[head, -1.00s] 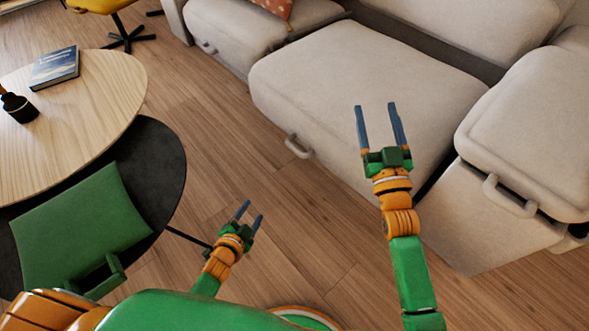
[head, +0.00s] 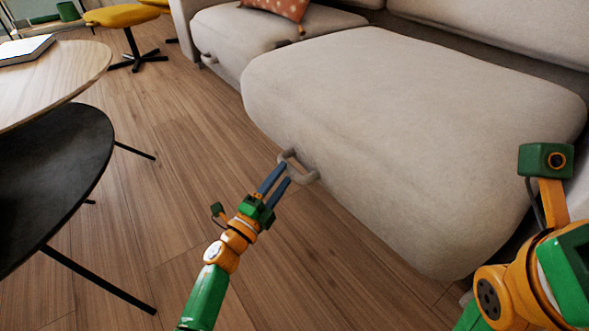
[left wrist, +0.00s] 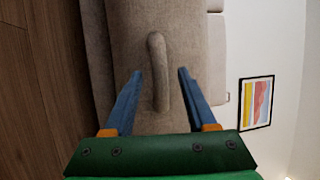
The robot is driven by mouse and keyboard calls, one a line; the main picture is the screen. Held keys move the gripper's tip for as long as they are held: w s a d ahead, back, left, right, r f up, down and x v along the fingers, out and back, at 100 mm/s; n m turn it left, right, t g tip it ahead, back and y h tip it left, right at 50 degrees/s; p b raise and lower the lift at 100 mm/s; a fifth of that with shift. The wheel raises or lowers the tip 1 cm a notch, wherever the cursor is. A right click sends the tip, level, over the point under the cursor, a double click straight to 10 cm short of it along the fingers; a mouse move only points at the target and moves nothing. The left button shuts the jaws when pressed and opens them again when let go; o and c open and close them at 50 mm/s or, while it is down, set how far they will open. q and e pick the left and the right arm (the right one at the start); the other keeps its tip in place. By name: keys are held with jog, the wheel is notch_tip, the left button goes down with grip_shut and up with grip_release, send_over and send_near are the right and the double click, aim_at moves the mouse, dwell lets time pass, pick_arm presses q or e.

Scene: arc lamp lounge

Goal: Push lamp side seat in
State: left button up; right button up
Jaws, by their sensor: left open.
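The light beige sofa seat (head: 400,130) stands out further into the room than the seat to its left. In the left wrist view the handle (left wrist: 157,65) stands between the two spread fingers of my left gripper (left wrist: 155,85), with a gap on each side. I cannot tell whether anything touches. My right arm shows large at the right edge in the head view, with its fingers out of view.
The left sofa seat (head: 225,32) carries an orange patterned cushion (head: 277,8). A pale wooden table (head: 50,80) and a lower black table (head: 60,160) stand at left. A yellow stool (head: 122,15) stands behind. Wooden floor (head: 190,150) between tables and sofa is clear.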

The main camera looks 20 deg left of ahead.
aim_at(289, 169)
pick_arm(q)
jog(key=b+x, duration=0.1)
jog(key=x, duration=0.2)
jog(key=shift+w, duration=0.35)
grip_shut()
dwell(1.1)
